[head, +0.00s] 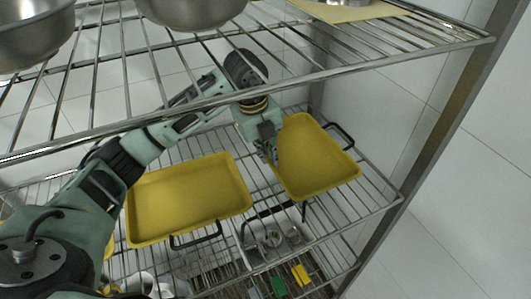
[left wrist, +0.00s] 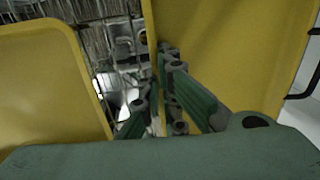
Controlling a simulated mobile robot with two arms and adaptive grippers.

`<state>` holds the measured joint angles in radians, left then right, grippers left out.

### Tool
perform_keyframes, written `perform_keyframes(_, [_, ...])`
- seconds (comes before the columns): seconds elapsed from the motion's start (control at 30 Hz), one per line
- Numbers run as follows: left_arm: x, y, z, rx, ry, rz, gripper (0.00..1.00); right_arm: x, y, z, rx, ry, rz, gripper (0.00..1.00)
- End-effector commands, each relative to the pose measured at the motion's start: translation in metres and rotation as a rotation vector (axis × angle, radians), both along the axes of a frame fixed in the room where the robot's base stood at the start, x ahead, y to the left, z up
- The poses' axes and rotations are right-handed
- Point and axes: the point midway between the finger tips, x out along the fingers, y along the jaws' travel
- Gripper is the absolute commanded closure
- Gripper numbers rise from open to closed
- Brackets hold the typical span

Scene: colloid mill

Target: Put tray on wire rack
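Two shallow yellow trays with black handles show on the middle wire shelf. The left tray (head: 190,195) lies with its handle toward the front; it also shows in the left wrist view (left wrist: 45,90). The right tray (head: 305,155) sits at an angle near the shelf's right end and fills the right of the left wrist view (left wrist: 230,50). My left gripper (head: 270,152) reaches down at the right tray's left edge. In the left wrist view its fingers (left wrist: 158,85) lie either side of that edge; whether they press on it is unclear. My right gripper is not in view.
The wire rack's upper shelf (head: 300,75) passes above my left arm and carries metal bowls (head: 190,10) and a flat yellow board (head: 345,8). A metal post (head: 440,130) stands at right.

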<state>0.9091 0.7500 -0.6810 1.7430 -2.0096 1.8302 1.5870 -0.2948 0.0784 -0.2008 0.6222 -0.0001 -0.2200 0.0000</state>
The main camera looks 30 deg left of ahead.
Motion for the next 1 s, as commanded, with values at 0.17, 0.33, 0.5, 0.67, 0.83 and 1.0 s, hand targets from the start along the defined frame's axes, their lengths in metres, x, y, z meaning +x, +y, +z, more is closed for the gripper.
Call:
perform_keyframes(0.17, [0.000, 0.000, -0.014, -0.002, -0.002, 0.001, 1.00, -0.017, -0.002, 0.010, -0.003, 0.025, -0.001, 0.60])
perform_keyframes(0.33, [0.000, 0.000, -0.015, -0.002, -0.004, 0.000, 1.00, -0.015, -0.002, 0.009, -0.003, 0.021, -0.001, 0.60])
perform_keyframes(0.5, [0.000, 0.000, -0.018, 0.000, -0.002, 0.000, 0.96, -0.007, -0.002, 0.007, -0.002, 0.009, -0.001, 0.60])
perform_keyframes(0.67, [0.000, 0.000, -0.018, -0.001, -0.002, 0.001, 0.88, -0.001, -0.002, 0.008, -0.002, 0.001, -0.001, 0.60])
perform_keyframes(0.83, [0.000, 0.000, -0.018, 0.000, -0.001, 0.001, 0.88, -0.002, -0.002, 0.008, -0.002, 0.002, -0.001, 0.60])
perform_keyframes(1.0, [0.000, 0.000, -0.012, -0.001, -0.004, 0.001, 0.88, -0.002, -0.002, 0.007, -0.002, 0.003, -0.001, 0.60])
